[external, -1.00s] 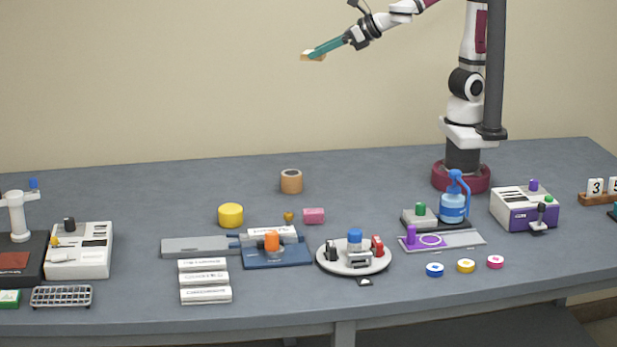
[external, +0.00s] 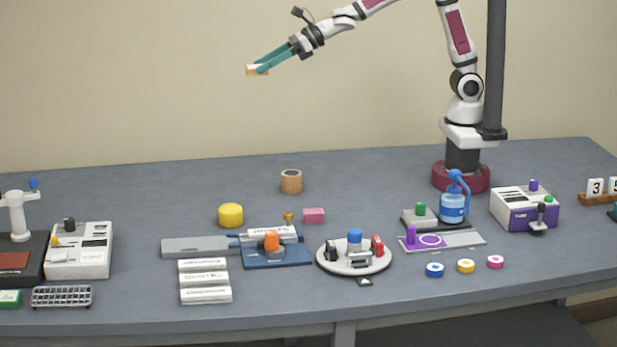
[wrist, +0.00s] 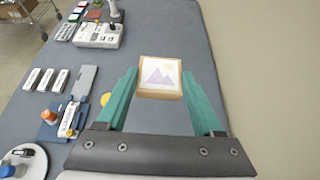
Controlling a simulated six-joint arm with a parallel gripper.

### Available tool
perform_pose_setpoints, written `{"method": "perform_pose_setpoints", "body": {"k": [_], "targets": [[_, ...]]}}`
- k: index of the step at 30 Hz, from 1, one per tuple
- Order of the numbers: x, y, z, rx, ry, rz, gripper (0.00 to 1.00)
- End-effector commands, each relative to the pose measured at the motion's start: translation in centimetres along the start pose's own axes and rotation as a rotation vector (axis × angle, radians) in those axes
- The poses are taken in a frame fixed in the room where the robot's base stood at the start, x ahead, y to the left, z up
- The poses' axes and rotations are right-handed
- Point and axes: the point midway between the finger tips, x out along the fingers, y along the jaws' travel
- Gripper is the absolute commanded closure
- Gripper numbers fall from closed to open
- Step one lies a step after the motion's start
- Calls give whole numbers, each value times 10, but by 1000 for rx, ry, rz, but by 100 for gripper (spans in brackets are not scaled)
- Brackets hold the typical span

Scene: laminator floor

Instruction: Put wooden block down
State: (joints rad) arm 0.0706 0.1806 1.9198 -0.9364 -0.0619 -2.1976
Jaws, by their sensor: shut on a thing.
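The wooden block (external: 257,71) is a small light-wood piece held high above the table in the external view. In the wrist view the block (wrist: 160,77) shows a white face with a purple mountain picture. My gripper (external: 259,68) has teal fingers shut on the block, one on each side of it. The gripper also shows in the wrist view (wrist: 160,85), with the block at its fingertips. The block touches nothing else.
On the table (external: 380,180) stand a yellow cylinder (external: 231,215), a tan cup (external: 291,181), a pink block (external: 314,215), a round white tray (external: 336,265) and a blue pump bottle (external: 454,207). The back left of the table is clear.

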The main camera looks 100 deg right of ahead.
Motion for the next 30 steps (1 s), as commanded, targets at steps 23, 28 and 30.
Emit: {"method": "perform_pose_setpoints", "body": {"k": [23, 28, 30], "targets": [[169, -90, -179, -200, 5, 370, 85], [211, -45, -192, -201, 4, 369, 85], [224, -32, -196, -199, 4, 367, 85]]}}
